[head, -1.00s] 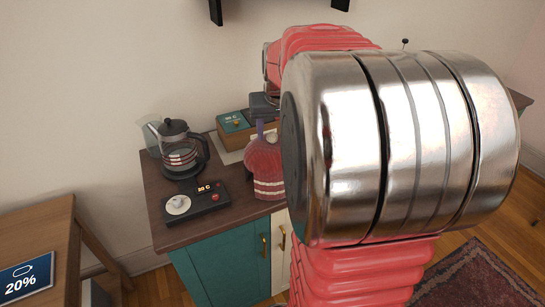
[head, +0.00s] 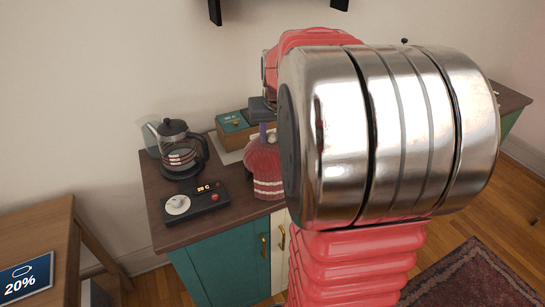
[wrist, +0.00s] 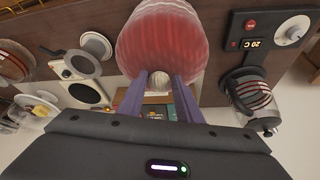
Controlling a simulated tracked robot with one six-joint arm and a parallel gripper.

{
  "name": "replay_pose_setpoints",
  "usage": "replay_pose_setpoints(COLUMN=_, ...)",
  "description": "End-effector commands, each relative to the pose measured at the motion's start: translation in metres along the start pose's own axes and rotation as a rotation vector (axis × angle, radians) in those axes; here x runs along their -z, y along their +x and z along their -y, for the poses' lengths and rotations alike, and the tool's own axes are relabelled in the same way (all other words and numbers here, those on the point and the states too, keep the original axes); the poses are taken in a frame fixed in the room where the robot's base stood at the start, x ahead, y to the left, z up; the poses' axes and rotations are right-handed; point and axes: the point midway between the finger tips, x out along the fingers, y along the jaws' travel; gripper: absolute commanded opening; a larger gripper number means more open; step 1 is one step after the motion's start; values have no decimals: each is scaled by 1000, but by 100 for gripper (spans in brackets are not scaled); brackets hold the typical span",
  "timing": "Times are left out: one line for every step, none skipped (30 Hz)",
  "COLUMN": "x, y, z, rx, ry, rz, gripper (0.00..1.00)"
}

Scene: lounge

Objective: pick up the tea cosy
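The tea cosy (head: 266,166) is a red ribbed dome with white bands, standing on the dark counter top. Its right side is hidden behind my arm in the head view. In the wrist view the red cosy (wrist: 160,38) fills the top middle, with a pale knob (wrist: 158,80) on its crown. My gripper (wrist: 160,82) is open, its two purple fingers on either side of the knob, with small gaps showing. In the head view my gripper (head: 267,133) points down at the cosy's top.
In the wrist view, a pale appliance with a round dish (wrist: 82,78) lies to the left.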

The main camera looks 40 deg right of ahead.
Motion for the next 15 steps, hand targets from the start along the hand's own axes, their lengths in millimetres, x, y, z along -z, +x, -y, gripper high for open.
replay_pose_setpoints(x=0, y=1, z=0, rx=0, ry=0, rz=2, gripper=26)
replay_pose_setpoints(x=-1, y=1, z=0, rx=0, ry=0, rz=2, gripper=24)
replay_pose_setpoints(x=-1, y=1, z=0, rx=0, ry=0, rz=2, gripper=21)
replay_pose_setpoints(x=-1, y=1, z=0, rx=0, ry=0, rz=2, gripper=19)
replay_pose_setpoints(x=-1, y=1, z=0, rx=0, ry=0, rz=2, gripper=17)
replay_pose_setpoints(x=-1, y=1, z=0, rx=0, ry=0, rz=2, gripper=14)
replay_pose_setpoints(x=-1, y=1, z=0, rx=0, ry=0, rz=2, gripper=12)
replay_pose_setpoints(x=-1, y=1, z=0, rx=0, ry=0, rz=3, gripper=10)
replay_pose_setpoints(x=-1, y=1, z=0, rx=0, ry=0, rz=3, gripper=7)
replay_pose_setpoints(x=-1, y=1, z=0, rx=0, ry=0, rz=3, gripper=5)
replay_pose_setpoints(x=-1, y=1, z=0, rx=0, ry=-1, rz=3, gripper=3)
replay_pose_setpoints(x=-1, y=1, z=0, rx=0, ry=-1, rz=3, gripper=0)
replay_pose_setpoints(x=-1, y=1, z=0, rx=1, ry=-1, rz=3, gripper=0)
replay_pose_setpoints(x=-1, y=1, z=0, rx=1, ry=-1, rz=3, gripper=0)
replay_pose_setpoints(x=-1, y=1, z=0, rx=1, ry=-1, rz=4, gripper=0)
